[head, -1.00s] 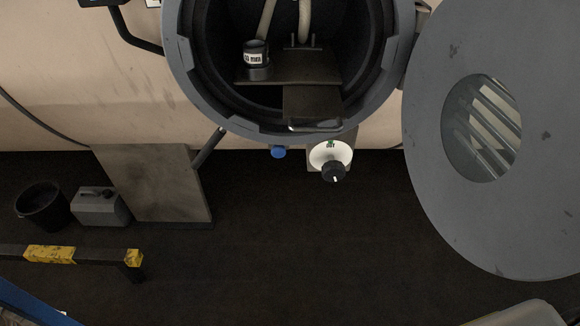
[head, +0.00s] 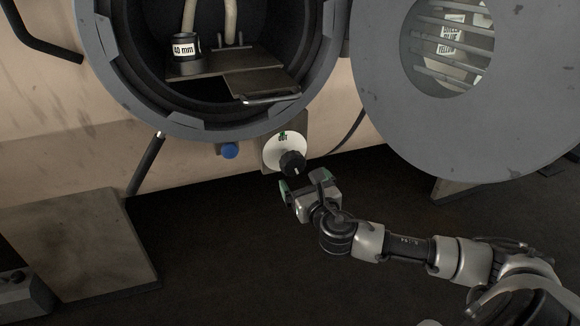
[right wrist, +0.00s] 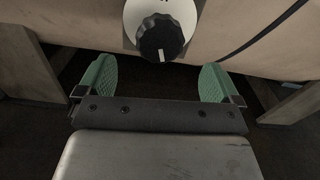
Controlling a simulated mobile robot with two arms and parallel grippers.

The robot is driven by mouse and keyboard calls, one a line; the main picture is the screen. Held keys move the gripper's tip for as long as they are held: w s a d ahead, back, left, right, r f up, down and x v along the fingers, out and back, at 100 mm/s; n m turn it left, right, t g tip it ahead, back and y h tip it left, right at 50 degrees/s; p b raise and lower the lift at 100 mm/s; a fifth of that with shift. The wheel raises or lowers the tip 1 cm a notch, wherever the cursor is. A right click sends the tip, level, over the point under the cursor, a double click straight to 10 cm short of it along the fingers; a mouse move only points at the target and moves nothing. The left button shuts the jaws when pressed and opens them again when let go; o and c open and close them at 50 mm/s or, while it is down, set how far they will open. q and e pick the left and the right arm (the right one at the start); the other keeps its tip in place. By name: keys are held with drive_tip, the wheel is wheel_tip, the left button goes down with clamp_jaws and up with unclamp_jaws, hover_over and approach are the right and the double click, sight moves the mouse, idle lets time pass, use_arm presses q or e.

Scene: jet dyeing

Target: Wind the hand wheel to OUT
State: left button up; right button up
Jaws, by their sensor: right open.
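The hand wheel is a black ribbed knob (head: 292,163) with a white mark, low on a white round dial (head: 280,147) below the open vessel mouth. Green-marked lettering that looks like OUT shows at the dial's top. In the right wrist view the knob (right wrist: 160,38) sits ahead of the fingers, centred between them, its white mark pointing down. My right gripper (head: 303,184) is just below the knob. Its green fingers are open and empty, apart from the knob in the right wrist view (right wrist: 157,82). My left gripper is not in view.
A round grey door (head: 385,125) with a window hangs open at right. A blue knob (head: 230,151) is left of the dial. A sliding plate (head: 262,84) sticks out of the vessel mouth above. A grey support (head: 75,240) stands at lower left.

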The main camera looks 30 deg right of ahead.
sight(295, 167)
drive_tip(key=b+x, duration=0.1)
drive_tip(key=x, duration=0.8)
drive_tip(key=shift+f, duration=0.1)
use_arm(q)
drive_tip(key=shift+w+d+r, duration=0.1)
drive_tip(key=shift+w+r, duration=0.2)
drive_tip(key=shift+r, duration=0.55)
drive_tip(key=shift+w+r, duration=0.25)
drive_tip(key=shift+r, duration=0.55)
use_arm(e)
drive_tip(key=shift+w+d, duration=0.1)
drive_tip(key=shift+w, duration=0.5)
drive_tip(key=c, duration=0.9)
